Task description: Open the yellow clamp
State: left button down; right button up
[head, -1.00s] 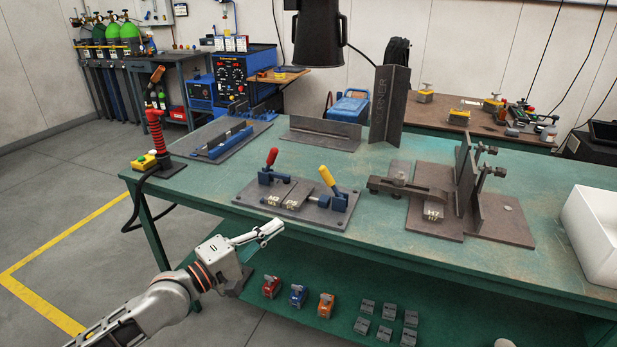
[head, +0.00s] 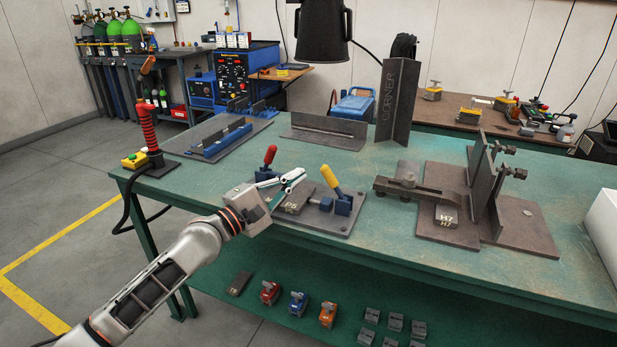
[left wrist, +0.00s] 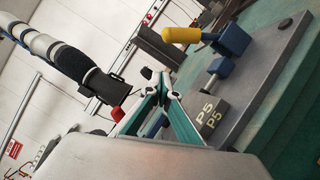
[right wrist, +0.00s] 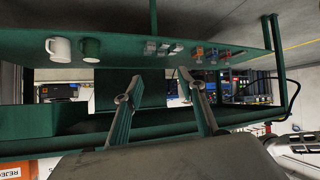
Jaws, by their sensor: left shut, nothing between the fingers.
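The yellow clamp (head: 332,180) stands at the right end of a grey fixture plate (head: 337,228) on the green table, its yellow handle tilted up and to the left above a blue base. The handle also shows in the left wrist view (left wrist: 181,35). My left gripper (head: 298,178) is shut and empty, over the plate between the red-handled clamp (head: 270,157) and the yellow one, apart from the yellow handle. In the left wrist view its fingertips (left wrist: 162,82) are left of and below the handle. My right gripper (right wrist: 160,87) is open and empty near the table's lower shelf.
A block marked P5 (left wrist: 210,118) lies on the plate. A brown fixture with upright plates (head: 484,180) stands to the right, and an angle marked CORNER (head: 397,100) behind. A dark welding hood shape (head: 320,35) hangs above. Small clamps (head: 298,302) are on the lower shelf.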

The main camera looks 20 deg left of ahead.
aim_at(334, 184)
pick_arm(q)
jog(key=shift+s+d+r+p, duration=0.15)
jog(key=shift+d+r+p, duration=0.25)
jog(key=shift+d, duration=0.25)
jog(key=shift+s+d+r+p, duration=0.1)
jog(key=shift+d+r+p, duration=0.15)
jog(key=shift+d+r, duration=0.3)
jog(key=shift+d+f, duration=0.1)
jog(key=shift+d, duration=0.25)
jog(key=shift+s+d+f, duration=0.1)
jog(key=shift+d, duration=0.2)
pick_arm(e)
jog(key=shift+s+d+f, duration=0.35)
jog(key=shift+s+d, duration=0.05)
jog(key=shift+d, duration=0.2)
jog(key=shift+w+r, duration=0.1)
jog(key=shift+w, duration=0.05)
